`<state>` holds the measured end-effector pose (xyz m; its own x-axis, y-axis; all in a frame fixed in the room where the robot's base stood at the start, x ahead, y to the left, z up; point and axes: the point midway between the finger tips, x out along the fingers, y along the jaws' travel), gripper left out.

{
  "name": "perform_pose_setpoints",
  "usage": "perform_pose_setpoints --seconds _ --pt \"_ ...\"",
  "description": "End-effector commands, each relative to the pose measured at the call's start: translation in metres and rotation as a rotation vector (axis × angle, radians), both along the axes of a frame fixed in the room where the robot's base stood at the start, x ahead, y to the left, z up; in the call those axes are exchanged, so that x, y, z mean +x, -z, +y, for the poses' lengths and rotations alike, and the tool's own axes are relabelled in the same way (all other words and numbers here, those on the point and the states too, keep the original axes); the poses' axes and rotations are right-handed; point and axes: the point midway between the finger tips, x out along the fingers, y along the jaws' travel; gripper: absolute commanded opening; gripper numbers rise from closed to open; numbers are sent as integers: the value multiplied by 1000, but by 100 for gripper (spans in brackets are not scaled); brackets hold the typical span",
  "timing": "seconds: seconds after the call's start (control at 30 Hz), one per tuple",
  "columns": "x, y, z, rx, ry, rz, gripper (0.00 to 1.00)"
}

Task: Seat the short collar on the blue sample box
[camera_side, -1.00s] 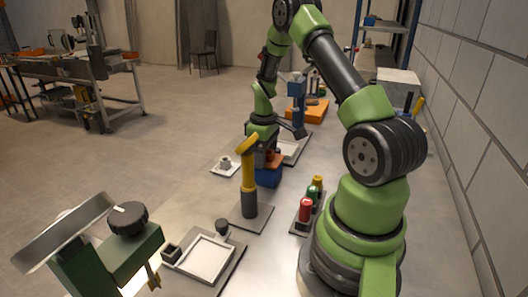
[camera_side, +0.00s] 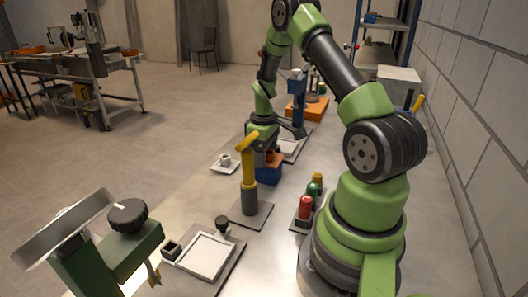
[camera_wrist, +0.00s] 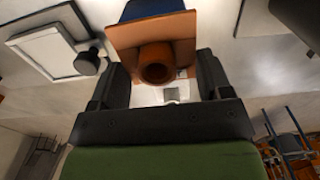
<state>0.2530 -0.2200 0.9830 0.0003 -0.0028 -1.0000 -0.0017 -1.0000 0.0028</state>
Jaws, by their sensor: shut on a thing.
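The blue sample box (camera_side: 268,174) stands on the bench behind the yellow-topped post in the side view. Its blue end also shows at the top of the wrist view (camera_wrist: 150,8). The short collar (camera_wrist: 157,62) is an orange-brown ring with a round hole. It lies between my two black fingers beside an orange plate (camera_wrist: 140,32) at the box. My gripper (camera_wrist: 163,80) is shut on the collar. I cannot tell whether the collar touches the box.
The yellow-topped post (camera_side: 248,175) stands close in front of the box. A rack with red, green and yellow pieces (camera_side: 306,207) is to its right. A white tray (camera_side: 205,256) lies nearer. A small white holder (camera_side: 225,162) sits left, and an orange base (camera_side: 306,108) stands behind.

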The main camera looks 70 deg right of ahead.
Motion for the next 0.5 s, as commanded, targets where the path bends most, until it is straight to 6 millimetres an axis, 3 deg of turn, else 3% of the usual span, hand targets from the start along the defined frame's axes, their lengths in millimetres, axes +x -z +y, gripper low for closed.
perform_pose_setpoints --seconds 0.03,0.07,0.17,0.5 --pt "0 0 0 0 0 0 48" --pt "0 0 0 0 0 0 79" --pt "0 0 0 0 0 0 100" --pt "1 -10 -1 -3 -1 -2 100"
